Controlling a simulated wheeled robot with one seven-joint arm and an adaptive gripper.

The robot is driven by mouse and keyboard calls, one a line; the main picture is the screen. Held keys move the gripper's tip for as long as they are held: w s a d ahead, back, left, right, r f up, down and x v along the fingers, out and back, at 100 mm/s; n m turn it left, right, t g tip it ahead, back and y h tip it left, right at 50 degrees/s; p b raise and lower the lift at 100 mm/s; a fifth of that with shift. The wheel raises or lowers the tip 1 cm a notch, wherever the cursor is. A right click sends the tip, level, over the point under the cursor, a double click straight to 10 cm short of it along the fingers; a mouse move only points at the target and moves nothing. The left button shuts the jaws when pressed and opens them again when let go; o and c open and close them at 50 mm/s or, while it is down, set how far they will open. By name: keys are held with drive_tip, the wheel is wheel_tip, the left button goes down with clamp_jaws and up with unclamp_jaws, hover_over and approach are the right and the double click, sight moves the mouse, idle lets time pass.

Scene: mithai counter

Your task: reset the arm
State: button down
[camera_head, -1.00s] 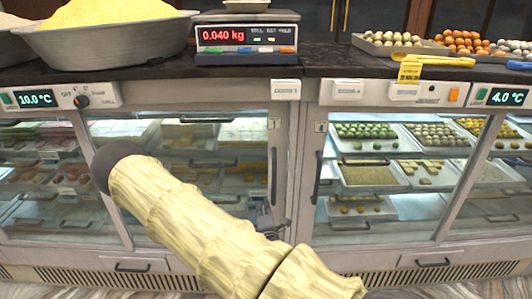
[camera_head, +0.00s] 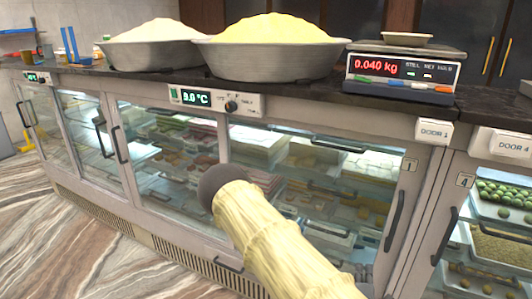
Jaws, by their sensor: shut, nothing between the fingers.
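My arm (camera_head: 268,238) reaches up from the bottom of the head view. It is a pale, ridged, bamboo-like link with a dark rounded end (camera_head: 222,186). It stands in front of the glass counter doors, and I cannot tell how far off they are. I cannot make out my gripper; the arm link hides much of the area behind it.
The counter (camera_head: 300,100) carries two wide metal bowls of white (camera_head: 150,54) and yellow (camera_head: 272,62) heaps. A scale (camera_head: 402,70) reading 0.040 kg holds a small dish (camera_head: 408,38). Door handles (camera_head: 395,220) stick out. The marbled floor (camera_head: 60,240) at left is clear.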

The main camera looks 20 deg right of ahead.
drive_tip(key=s+a+f+m+g+y+p, duration=0.55)
drive_tip(key=s+a+f+m+g, duration=0.25)
drive_tip(key=s+a+f, duration=0.4)
drive_tip(key=s+a+m+g+y+p, duration=0.1)
drive_tip(key=s+a+m+g+y, duration=0.1)
drive_tip(key=a, duration=0.6)
drive_tip(key=s+a+f+m+g+y+p, duration=0.1)
drive_tip(key=s+a+y, duration=0.3)
drive_tip(key=a, duration=0.4)
drive_tip(key=shift+s+a+f+m+g+p, duration=0.2)
drive_tip(key=shift+s+a+m+g+p, duration=0.25)
drive_tip(key=shift+s+g, duration=0.45)
drive_tip(key=shift+d, duration=0.1)
